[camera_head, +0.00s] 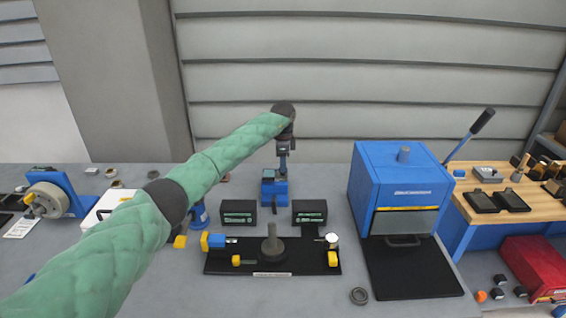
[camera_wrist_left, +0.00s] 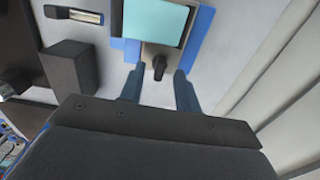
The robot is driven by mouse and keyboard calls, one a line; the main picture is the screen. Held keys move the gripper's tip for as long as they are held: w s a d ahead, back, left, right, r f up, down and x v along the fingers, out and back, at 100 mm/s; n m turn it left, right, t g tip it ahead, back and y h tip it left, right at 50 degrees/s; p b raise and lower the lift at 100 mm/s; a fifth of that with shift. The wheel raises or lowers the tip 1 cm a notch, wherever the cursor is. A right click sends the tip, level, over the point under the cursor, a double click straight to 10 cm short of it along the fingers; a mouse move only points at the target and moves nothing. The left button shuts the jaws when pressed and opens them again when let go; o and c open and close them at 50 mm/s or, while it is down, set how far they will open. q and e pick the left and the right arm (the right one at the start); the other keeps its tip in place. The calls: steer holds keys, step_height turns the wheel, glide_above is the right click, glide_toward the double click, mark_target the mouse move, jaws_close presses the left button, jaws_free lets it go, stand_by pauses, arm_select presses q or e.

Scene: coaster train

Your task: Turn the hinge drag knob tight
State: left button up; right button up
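A small dark knob (camera_wrist_left: 159,70), which I take to be the hinge drag knob, sits at the edge of a teal plate (camera_wrist_left: 157,23) on a blue device. In the head view the blue device (camera_head: 274,192) stands at the back of the bench, below my left gripper (camera_head: 283,170). In the left wrist view the two fingers of my left gripper (camera_wrist_left: 158,88) are apart, with the knob between and just beyond their tips. I cannot tell whether either finger touches it. My right gripper is in neither view.
Two black boxes (camera_head: 238,212) (camera_head: 310,211) stand in front of the blue device. A black board (camera_head: 225,262) with a grey post lies nearer. A blue machine (camera_head: 395,180) with a lever stands at right. The wall (camera_head: 380,90) is close behind.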

arm_select(q)
steer(key=shift+f, duration=0.45)
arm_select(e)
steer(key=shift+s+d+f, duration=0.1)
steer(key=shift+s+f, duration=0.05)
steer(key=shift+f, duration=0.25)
arm_select(q)
jaws_close()
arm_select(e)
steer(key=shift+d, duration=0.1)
